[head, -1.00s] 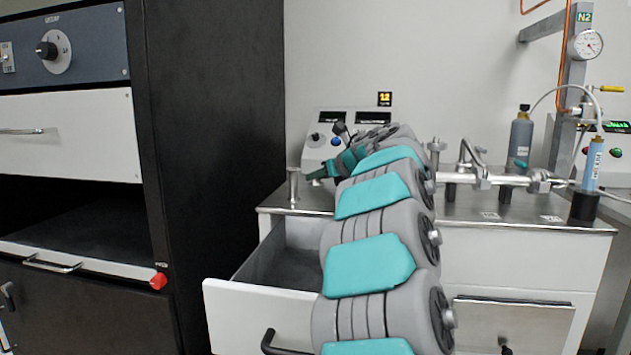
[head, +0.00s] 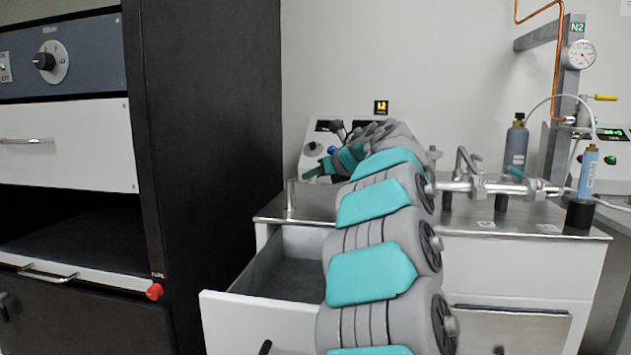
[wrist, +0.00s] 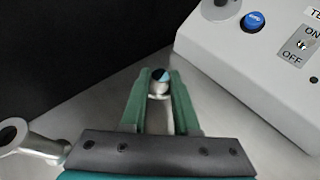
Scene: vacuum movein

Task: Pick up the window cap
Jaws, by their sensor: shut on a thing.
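My gripper (wrist: 160,84) has green fingers and is shut on a small silvery, round thing with a dark and teal glossy top, which looks like the window cap (wrist: 158,88). A narrow metal part of it runs down between the fingers. In the head view, my gripper (head: 311,173) is low over the left part of the steel benchtop (head: 272,212), in front of the control box. The held thing is too small to make out there. Whether it touches the benchtop is unclear.
A metal post (head: 291,195) stands close by my gripper; it seems to be the hollow-topped post (wrist: 18,138) in the wrist view. The control box (wrist: 262,50) is right of the fingers. An open drawer (head: 245,318) juts out below. A black cabinet (head: 215,130) stands left.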

